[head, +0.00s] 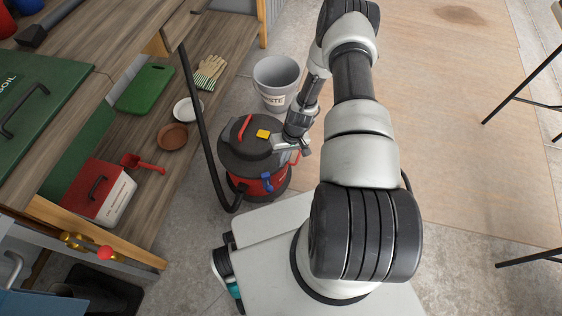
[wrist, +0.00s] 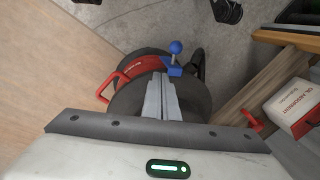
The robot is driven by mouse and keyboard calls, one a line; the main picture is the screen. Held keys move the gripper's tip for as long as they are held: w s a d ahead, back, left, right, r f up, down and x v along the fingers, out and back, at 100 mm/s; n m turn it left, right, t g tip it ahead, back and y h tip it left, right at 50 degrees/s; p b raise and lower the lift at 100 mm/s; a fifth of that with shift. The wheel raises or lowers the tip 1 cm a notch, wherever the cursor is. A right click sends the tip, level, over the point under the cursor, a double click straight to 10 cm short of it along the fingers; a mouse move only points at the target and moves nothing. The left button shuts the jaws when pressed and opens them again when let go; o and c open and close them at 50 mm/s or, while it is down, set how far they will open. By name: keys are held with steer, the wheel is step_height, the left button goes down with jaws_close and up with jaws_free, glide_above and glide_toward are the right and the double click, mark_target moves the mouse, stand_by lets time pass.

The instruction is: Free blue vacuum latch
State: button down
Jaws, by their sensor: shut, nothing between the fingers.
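The vacuum (head: 240,181) is a drum with a red body and a dark lid (head: 236,150), standing on the floor left of my arm in the head view. Its blue latch (head: 267,183) is on the near side below the lid rim. In the wrist view the blue latch (wrist: 172,69) has a round blue knob sticking out, just beyond and slightly right of my fingertips. My gripper (wrist: 160,76) is shut and empty, its fingers together in front of the dark lid. In the head view my gripper (head: 281,146) is over the lid's right side. I cannot tell whether it touches anything.
A grey waste bucket (head: 276,78) stands behind the vacuum. A black hose (head: 204,130) runs up its left side. The wooden shelf at left holds a red and white box (head: 98,192), a red scoop (head: 142,164) and plates.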

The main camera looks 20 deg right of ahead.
mark_target(268, 188)
steer(key=s+a+f+b, duration=0.2)
steer(key=a+f, duration=0.2)
steer(key=f, duration=0.4)
steer(key=shift+f, duration=0.3)
